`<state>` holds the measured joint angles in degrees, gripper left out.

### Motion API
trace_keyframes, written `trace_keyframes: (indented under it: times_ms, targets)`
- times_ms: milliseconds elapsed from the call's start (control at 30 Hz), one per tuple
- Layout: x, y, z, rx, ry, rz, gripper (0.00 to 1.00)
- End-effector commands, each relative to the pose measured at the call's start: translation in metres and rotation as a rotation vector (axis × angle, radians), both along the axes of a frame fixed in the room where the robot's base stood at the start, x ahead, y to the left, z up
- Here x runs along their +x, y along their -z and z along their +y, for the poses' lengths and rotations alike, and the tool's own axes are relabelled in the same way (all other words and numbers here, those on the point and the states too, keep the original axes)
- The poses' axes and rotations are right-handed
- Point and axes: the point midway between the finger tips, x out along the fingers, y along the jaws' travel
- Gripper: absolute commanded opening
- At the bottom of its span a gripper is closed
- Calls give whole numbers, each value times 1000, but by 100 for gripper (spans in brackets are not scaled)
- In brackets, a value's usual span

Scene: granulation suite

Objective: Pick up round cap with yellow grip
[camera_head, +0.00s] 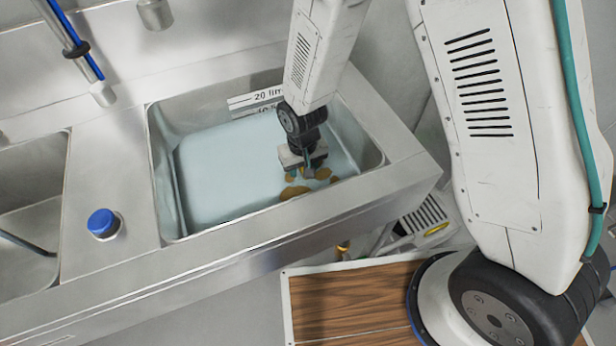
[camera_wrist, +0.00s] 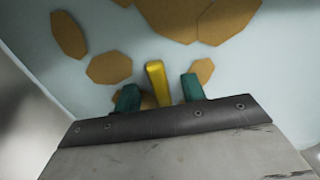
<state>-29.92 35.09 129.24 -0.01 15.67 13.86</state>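A yellow grip (camera_wrist: 157,83) shows as a narrow upright bar in the wrist view; the round cap beneath it cannot be made out. My gripper (camera_wrist: 160,90) has its two teal fingers apart, one on each side of the yellow grip, with a gap visible on both sides. In the head view my gripper (camera_head: 305,168) reaches down into the right part of the sink basin (camera_head: 163,190). My wrist and gripper hide the yellow grip there.
Several flat brown patches (camera_wrist: 109,68) lie on the pale blue surface around my gripper. The basin's steel walls are close on the right. A blue-topped knob (camera_head: 103,223) stands on the counter. A pipe (camera_head: 72,45) hangs at the back left. The basin's left part is clear.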

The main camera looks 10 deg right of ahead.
Motion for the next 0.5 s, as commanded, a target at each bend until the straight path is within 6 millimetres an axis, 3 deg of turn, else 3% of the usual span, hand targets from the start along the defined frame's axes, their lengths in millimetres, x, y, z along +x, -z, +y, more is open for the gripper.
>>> trace_keyframes:
  times_ms: [300, 433, 500]
  targets:
    - [0, 7, 0, 0, -1, 0, 40]
    - [0, 7, 0, 0, 0, 0, 4]
    - [0, 6, 0, 0, 0, 0, 0]
